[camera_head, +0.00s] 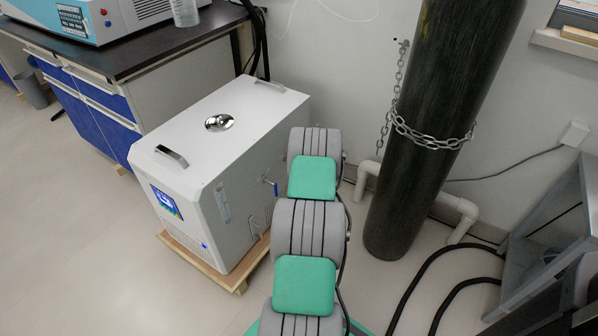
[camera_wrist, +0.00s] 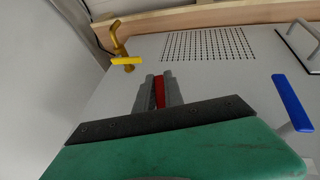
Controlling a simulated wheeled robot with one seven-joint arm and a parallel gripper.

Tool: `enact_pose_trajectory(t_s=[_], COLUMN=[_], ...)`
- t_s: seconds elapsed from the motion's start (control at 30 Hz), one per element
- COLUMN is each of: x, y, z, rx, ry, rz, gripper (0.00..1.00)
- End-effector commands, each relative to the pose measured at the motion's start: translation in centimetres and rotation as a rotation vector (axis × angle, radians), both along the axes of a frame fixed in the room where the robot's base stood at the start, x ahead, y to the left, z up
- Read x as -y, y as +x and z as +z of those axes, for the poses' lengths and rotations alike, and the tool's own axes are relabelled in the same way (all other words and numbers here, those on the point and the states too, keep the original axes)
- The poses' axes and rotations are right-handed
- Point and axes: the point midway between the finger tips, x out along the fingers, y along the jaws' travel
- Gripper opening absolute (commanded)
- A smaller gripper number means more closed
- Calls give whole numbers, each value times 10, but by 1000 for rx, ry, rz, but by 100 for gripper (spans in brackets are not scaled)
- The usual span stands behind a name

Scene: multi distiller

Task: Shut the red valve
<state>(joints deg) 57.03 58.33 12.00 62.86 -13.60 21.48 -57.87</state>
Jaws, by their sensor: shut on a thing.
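The red valve (camera_wrist: 159,92) shows as a narrow red strip between the two grey fingers of my gripper (camera_wrist: 159,76) in the wrist view. The gripper is shut on it, and the fingers hide most of the handle, so its angle is hard to tell. In the head view my own arm hides the gripper and the red valve. The valve is on the side of a white machine (camera_head: 215,130) that stands on the floor.
A yellow valve (camera_wrist: 127,61) is up and left of the gripper, and a blue valve (camera_wrist: 292,101) is to the right. A black grille (camera_wrist: 208,44) lies beyond. A chained dark cylinder (camera_head: 425,110) stands right of my arm. A wooden base (camera_head: 205,267) is under the machine.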

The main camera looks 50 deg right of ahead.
Motion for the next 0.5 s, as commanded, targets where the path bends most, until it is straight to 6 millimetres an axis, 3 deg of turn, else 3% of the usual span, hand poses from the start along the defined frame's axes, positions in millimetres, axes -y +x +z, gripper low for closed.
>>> enact_pose_trajectory(t_s=[0.5], x=[-10], y=[-2], z=[-5], rx=[-27], ry=[269], rz=[-2], gripper=[0])
